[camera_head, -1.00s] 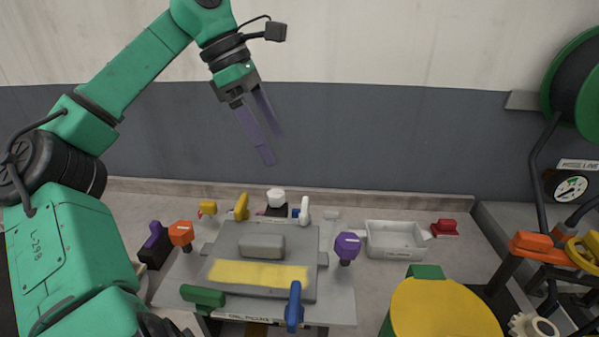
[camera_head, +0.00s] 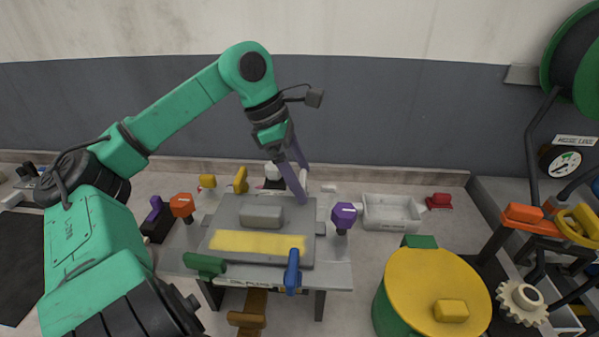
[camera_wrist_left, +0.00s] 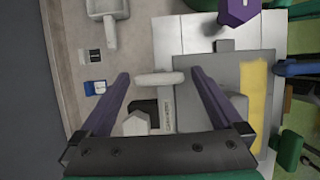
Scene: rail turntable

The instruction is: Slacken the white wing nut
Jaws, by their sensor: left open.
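The white wing nut (camera_wrist_left: 160,79) shows in the left wrist view as a pale bar, between the two fingertips in the picture. In the head view it is mostly hidden behind a finger. My left gripper (camera_head: 304,187) is open, with its purple fingers pointing down at the rear right of the grey plate fixture (camera_head: 229,216). In the left wrist view the fingertips (camera_wrist_left: 160,75) stand apart on either side of the bar, with gaps. I cannot tell their height above it. My right gripper is not in view.
A white hexagonal knob (camera_wrist_left: 136,123) on a dark block sits close to the wing nut. A purple knob (camera_head: 344,215) and a yellow handle (camera_head: 241,180) stand around the fixture. A light tray (camera_head: 392,212) lies to the right. A green-and-yellow drum (camera_head: 437,290) stands front right.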

